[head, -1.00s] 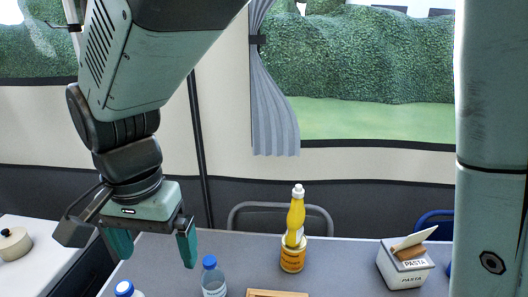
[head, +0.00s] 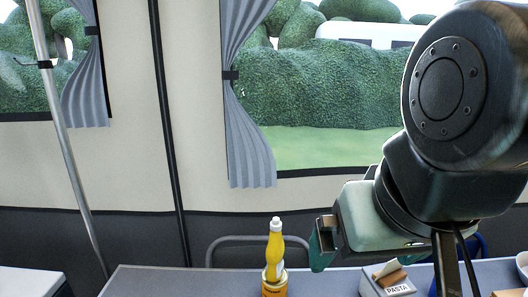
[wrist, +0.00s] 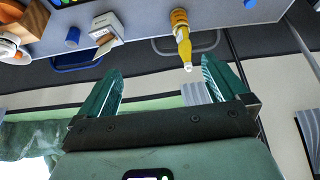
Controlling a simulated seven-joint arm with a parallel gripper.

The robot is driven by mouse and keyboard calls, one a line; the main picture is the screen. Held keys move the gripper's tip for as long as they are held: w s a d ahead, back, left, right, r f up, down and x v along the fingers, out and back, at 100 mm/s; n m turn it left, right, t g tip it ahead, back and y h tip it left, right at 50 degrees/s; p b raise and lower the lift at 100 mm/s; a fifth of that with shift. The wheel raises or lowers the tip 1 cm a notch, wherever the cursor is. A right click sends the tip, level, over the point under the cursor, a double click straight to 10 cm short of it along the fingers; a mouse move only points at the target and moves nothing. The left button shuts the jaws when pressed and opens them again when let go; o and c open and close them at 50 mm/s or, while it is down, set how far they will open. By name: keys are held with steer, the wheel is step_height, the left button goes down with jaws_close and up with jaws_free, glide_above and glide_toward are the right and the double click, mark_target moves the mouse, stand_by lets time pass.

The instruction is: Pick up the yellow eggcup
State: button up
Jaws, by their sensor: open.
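I cannot pick out a yellow eggcup in either view. My gripper (wrist: 161,68) is open and empty in the wrist view, its two teal fingers well apart. In the head view my gripper (head: 320,246) is above the table, between the yellow bottle and the pasta box, with one finger showing clearly. The yellow bottle (head: 274,247) has a white cap and stands at or in a yellow-orange tin (head: 274,289). The bottle (wrist: 184,48) also shows beyond the fingers in the upside-down wrist view.
A white pasta box (head: 398,291) stands on the grey table (head: 190,281). A blue cylinder (wrist: 72,37) and a bowl (wrist: 9,50) lie beyond it in the wrist view. A chair (head: 235,240) stands behind the table. The table between its left edge and the tin looks clear.

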steer(key=c, duration=0.4)
steer(key=shift+o, duration=0.2)
steer(key=w+a+f+m+g+y, duration=0.1)
steer(key=a+f+m+g+y, duration=0.2)
steer(key=a+f+g+y, duration=0.65)
steer(key=w+a+f+m+g+y, duration=0.3)
steer(key=a+f, duration=0.4)
steer(key=f, duration=0.7)
steer(key=s+a+f+m+t+y, duration=0.1)
steer(key=f+m+t, duration=0.2)
steer(key=f+m, duration=0.2)
steer(key=s+a+f+m+t+y, duration=0.1)
steer(key=a+f+m+t+y, duration=0.1)
steer(key=f+m+t, duration=0.2)
steer(key=s+a+f+m+t+y, duration=0.1)
steer(key=s+f+m+t+y, duration=0.1)
steer(key=f+m, duration=0.3)
steer(key=shift+a+f+m+t, duration=0.2)
steer(key=shift+f+t, duration=0.25)
steer(key=shift+f, duration=0.45)
steer(key=shift+a+f+m+t, duration=0.2)
steer(key=shift+f+t, duration=0.2)
steer(key=shift+f, duration=0.45)
steer(key=shift+a+f, duration=0.15)
steer(key=shift+a, duration=0.1)
steer(key=shift+x, duration=5.2)
